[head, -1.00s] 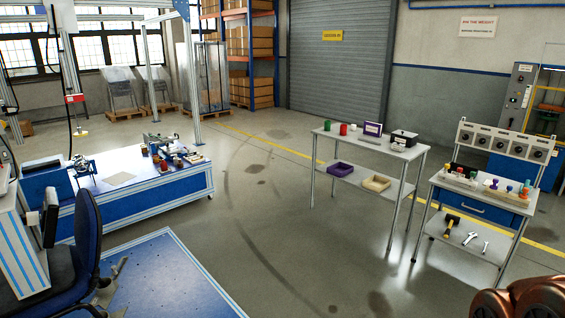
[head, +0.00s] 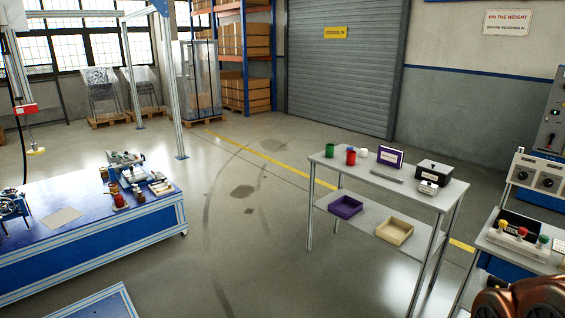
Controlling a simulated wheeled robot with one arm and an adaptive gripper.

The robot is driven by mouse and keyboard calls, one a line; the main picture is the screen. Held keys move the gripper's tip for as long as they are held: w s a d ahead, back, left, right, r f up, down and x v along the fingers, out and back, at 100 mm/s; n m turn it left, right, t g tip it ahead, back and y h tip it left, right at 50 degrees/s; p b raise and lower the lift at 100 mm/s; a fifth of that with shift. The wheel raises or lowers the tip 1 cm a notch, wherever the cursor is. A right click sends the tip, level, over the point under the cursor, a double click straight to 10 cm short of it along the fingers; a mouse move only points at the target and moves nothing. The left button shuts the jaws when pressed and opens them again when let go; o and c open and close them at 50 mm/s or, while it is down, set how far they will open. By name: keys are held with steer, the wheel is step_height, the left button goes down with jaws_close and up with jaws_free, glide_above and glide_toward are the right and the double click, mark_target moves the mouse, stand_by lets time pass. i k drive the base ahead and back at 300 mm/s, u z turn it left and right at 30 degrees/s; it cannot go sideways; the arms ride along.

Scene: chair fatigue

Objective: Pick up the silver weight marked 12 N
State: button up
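I cannot make out a silver weight marked 12 N in the head view; markings on the small items are too small to read. A grey table (head: 330,165) to the right of centre carries a green cylinder (head: 329,151), a red cylinder (head: 351,157) and a small white item (head: 363,152). Small red, brown and metallic items (head: 119,200) stand on the blue-sided bench (head: 95,228) at left. My gripper is not in view; only a copper-coloured part of my arm shows at the bottom right.
The grey table also holds a purple-framed card (head: 389,157), a black box (head: 434,172) and a small scale (head: 428,188). Its lower shelf has a purple tray (head: 345,206) and a beige tray (head: 394,231). A control trolley (head: 532,250) stands right. Floor between bench and table is clear.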

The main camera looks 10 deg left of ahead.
mark_target(136, 189)
steer(key=i, duration=2.05)
steer(key=u, duration=2)
steer(key=i, duration=4.45)
steer(key=z, duration=0.3)
